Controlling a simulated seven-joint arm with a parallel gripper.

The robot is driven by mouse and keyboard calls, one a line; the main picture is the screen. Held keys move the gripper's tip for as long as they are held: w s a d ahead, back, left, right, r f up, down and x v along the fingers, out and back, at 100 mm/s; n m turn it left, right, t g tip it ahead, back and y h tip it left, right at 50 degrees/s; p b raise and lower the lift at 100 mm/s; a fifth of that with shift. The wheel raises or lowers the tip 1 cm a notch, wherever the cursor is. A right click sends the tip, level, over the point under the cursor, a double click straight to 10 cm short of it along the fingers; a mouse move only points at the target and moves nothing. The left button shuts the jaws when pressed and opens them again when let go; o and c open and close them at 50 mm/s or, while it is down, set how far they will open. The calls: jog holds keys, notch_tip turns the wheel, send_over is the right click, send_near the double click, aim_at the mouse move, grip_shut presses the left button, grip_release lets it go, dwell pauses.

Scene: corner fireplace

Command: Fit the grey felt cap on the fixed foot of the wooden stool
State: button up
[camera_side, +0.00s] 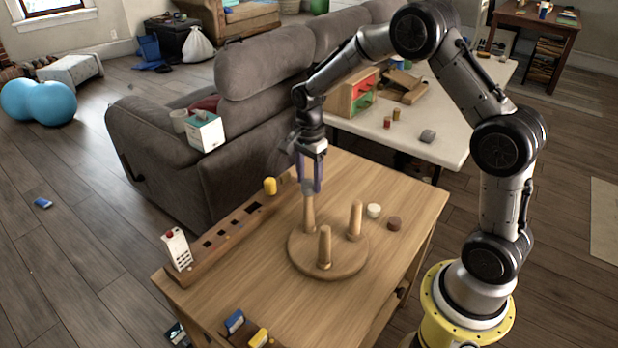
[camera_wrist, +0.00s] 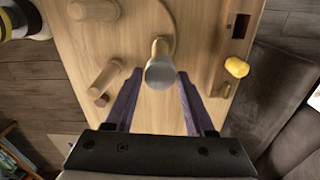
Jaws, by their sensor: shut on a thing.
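The wooden stool (camera_side: 338,262) lies upside down on the table, with its round seat down and three legs pointing up. My gripper (camera_side: 308,188) points down over the far-left leg (camera_side: 308,215). Its purple fingers are shut on the grey felt cap (camera_side: 308,187), which also shows between the fingertips in the wrist view (camera_wrist: 160,74). The cap is in line with the top of that leg and appears to meet it. I cannot tell how far it is seated. The other two legs (camera_side: 324,245) (camera_side: 355,218) stand clear of the gripper.
A white round piece (camera_side: 373,210) and a brown one (camera_side: 394,223) lie right of the stool. A slotted wooden rail (camera_side: 215,245) runs along the table's left edge, with a yellow piece (camera_side: 270,186) and a white box (camera_side: 177,249). Blue and yellow blocks (camera_side: 258,338) lie at the front.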

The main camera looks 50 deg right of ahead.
jog(key=shift+f, duration=1.4)
dwell(0.6)
jog(key=o, duration=1.3)
jog(key=shift+c, duration=0.2)
jog(key=shift+r, duration=0.1)
jog(key=s+a+r+t, duration=0.1)
jog(key=s+r, duration=0.1)
jog(key=r, duration=0.9)
jog(key=s+a+r+t, duration=0.1)
jog(key=a+r, duration=0.1)
jog(key=r, duration=0.9)
jog(key=s+a+r+n+t, duration=0.25)
jog(key=s+r+n, duration=0.25)
jog(key=s, duration=0.5)
jog(key=s+a+f+n, duration=0.1)
jog(key=s+f+n, duration=0.2)
jog(key=s+n, duration=0.3)
jog(key=s+a+f+n+t, duration=0.1)
jog(key=s+f+n, duration=0.2)
jog(key=s+n, duration=0.4)
jog(key=shift+s+n, duration=0.15)
jog(key=shift+n, duration=0.45)
